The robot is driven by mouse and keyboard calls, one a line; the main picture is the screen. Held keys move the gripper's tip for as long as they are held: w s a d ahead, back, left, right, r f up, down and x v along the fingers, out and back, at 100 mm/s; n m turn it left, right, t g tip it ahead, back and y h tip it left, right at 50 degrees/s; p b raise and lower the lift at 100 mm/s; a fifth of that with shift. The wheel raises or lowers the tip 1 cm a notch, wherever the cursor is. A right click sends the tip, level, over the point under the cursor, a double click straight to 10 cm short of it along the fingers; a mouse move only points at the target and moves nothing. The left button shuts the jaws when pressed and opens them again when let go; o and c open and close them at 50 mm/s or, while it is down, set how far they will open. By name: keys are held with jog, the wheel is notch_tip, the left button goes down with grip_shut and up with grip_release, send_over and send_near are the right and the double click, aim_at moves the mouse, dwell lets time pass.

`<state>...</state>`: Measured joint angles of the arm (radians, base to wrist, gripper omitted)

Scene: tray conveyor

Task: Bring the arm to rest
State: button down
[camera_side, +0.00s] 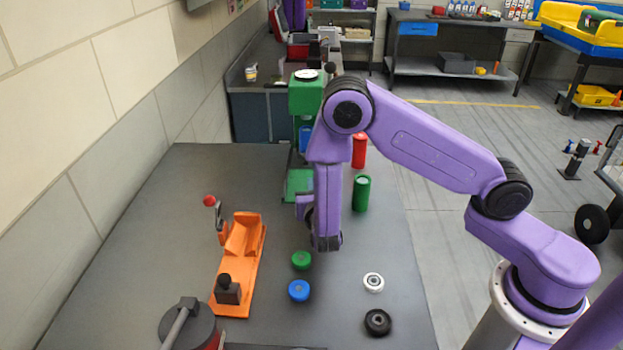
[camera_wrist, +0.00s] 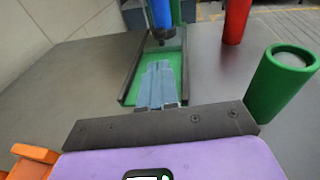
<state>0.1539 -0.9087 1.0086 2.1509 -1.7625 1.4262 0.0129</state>
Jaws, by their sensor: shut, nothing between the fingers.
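My gripper (camera_side: 326,243) points down over the grey table (camera_side: 150,240), in front of the green press. In the wrist view its two light-blue fingers (camera_wrist: 159,70) lie together, shut and empty. Behind them is the green base (camera_wrist: 177,70) of the press, which also shows in the side view (camera_side: 298,185). I cannot tell the exact height of the fingertips above the table. No object is in the grip.
A green cylinder (camera_side: 361,195) and a red cylinder (camera_side: 359,151) stand right of my gripper. A green cap (camera_side: 301,260), a blue cap (camera_side: 299,291), a white ring (camera_side: 373,282) and a black ring (camera_side: 377,322) lie nearer. An orange fixture (camera_side: 240,265) stands left.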

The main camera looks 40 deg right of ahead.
jog(key=shift+s+a+r, duration=0.15)
jog(key=shift+s, duration=0.1)
jog(key=s+d+r+m+g, duration=0.5)
jog(key=s+r+m+g, duration=0.25)
jog(key=s+m, duration=0.4)
jog(key=s+a+r+m+g+y, duration=0.2)
jog(key=s+y, duration=0.3)
jog(key=s, duration=0.5)
jog(key=s+a+r+m+g+y, duration=0.2)
jog(key=s+y, duration=0.3)
jog(key=s, duration=0.6)
jog(key=shift+s+m+g, duration=0.15)
jog(key=shift+m+g, duration=0.2)
jog(key=shift+g, duration=0.4)
jog(key=shift+a, duration=0.1)
